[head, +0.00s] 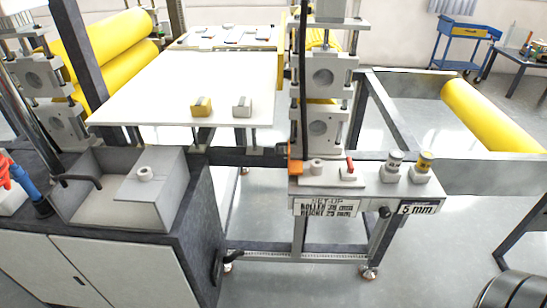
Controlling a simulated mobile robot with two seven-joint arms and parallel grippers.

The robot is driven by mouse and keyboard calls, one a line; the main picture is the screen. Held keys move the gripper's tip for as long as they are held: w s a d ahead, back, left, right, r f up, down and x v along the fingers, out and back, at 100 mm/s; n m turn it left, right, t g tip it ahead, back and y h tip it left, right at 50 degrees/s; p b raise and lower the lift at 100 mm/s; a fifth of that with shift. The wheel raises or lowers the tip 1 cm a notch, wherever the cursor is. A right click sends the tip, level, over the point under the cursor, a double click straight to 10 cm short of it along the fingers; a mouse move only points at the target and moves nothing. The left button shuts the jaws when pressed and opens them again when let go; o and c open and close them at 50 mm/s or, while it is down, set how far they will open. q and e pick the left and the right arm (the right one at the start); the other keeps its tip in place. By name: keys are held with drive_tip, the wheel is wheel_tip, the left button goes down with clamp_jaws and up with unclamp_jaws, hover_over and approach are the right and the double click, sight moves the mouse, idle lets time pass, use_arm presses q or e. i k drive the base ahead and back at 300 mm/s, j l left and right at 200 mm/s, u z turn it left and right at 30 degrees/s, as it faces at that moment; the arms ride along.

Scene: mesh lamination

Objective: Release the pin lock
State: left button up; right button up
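No part clearly labelled as the pin lock shows. On the grey control ledge (372,190) at the front of the roller machine, a small red-tipped lever (350,165) stands upright on a pale base. An orange block (295,166) sits at the ledge's left end beside the machine's upright. A short grey knob (317,167) is between them. Two capped knobs, one grey (393,167) and one with a yellow band (424,165), stand at the right. I cannot tell which part is the pin lock. Neither gripper is in view.
Left of the ledge is a grey cabinet with a sink-like basin (85,205). A white board (165,90) carries a gold block (201,106) and a silver block (242,106). Yellow rollers (490,115) lie at both sides. Floor shows below the ledge.

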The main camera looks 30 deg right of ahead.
sight(350, 168)
drive_tip(key=i+j, duration=0.1)
drive_tip(key=j, duration=0.2)
drive_tip(key=i+j+z, duration=0.1)
drive_tip(key=j, duration=0.2)
drive_tip(key=i+j, duration=0.1)
drive_tip(key=j, duration=0.2)
drive_tip(key=z, duration=1.5)
drive_tip(key=i+j, duration=0.05)
